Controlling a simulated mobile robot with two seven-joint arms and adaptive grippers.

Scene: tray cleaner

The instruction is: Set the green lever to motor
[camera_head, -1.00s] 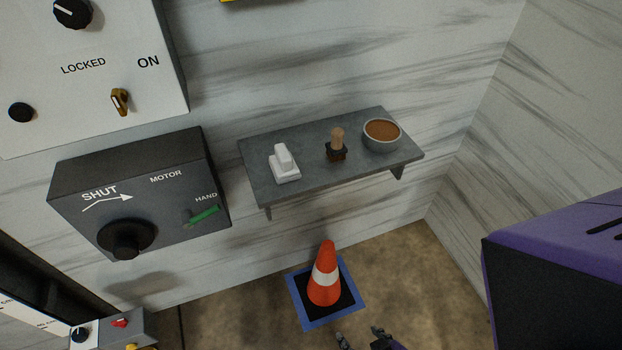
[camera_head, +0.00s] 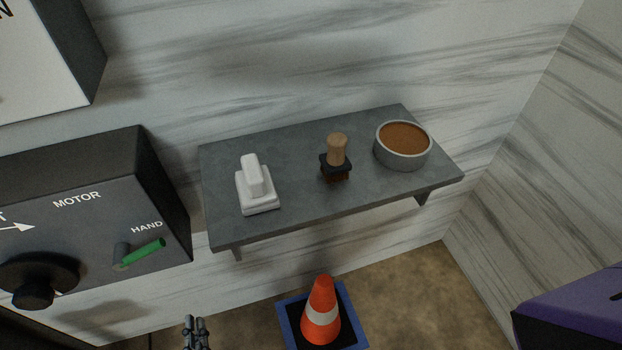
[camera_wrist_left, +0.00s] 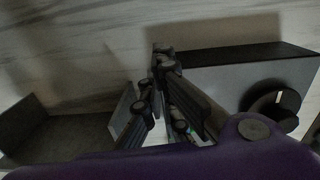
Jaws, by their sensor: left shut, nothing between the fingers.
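The green lever (camera_head: 145,250) is on the front of a dark grey box (camera_head: 98,250) at the left of the head view. It sits just below the HAND label and slants up to the right. The MOTOR label (camera_head: 77,200) is up and left of it. My left gripper (camera_head: 196,322) is shut and empty at the bottom edge, below and right of the lever, apart from it. In the left wrist view, its fingers (camera_wrist_left: 163,65) are close together in front of the box (camera_wrist_left: 235,85) with its black knob; the lever is mostly hidden there. My right gripper is not in view.
A grey shelf (camera_head: 300,204) juts from the wall right of the box. It holds a white switch-like block (camera_head: 255,185), a wooden-handled brush (camera_head: 336,155) and a bowl (camera_head: 403,148) of brown stuff. An orange cone (camera_head: 321,312) stands on the floor below.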

